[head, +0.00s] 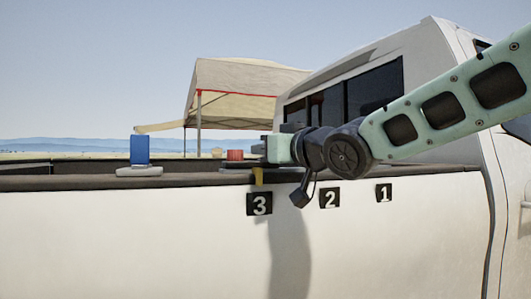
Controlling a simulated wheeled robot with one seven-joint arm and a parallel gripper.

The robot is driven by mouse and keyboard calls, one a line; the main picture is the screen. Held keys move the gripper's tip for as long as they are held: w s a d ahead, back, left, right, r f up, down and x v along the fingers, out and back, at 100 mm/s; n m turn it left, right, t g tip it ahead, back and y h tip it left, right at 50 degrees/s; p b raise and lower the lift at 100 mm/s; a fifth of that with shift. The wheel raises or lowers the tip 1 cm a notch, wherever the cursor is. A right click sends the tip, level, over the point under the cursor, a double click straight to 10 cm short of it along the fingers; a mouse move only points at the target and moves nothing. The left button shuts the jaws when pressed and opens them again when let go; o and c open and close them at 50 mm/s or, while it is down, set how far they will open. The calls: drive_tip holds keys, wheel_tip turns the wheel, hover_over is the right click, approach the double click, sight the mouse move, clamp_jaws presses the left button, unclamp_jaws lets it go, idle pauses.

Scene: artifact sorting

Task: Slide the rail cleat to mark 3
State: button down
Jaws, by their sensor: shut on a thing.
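The rail cleat (237,167) appears as a low dark piece on the truck-bed rail, partly hidden by my gripper. A yellow pointer (258,176) hangs down over the rail's edge beside it, directly above the black mark 3 plate (259,204). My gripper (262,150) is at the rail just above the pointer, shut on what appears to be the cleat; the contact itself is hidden. Mark 2 (330,197) and mark 1 (384,193) are further right on the white truck side.
A red piece (235,154) stands just left of my gripper. A blue block (140,150) stands on a pale grey base (139,171) further left on the rail (70,182). The truck cab (430,70) rises behind my arm. A canopy (230,90) stands beyond.

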drive_tip(key=shift+s+a, duration=0.15)
drive_tip(key=shift+a, duration=0.1)
drive_tip(key=c, duration=1.7)
unclamp_jaws()
drive_tip(key=shift+a, duration=0.15)
drive_tip(key=shift+s+d, duration=0.4)
drive_tip(key=shift+d, duration=0.1)
drive_tip(key=p+v, duration=1.1)
drive_tip(key=v, duration=0.5)
drive_tip(key=shift+s, duration=0.15)
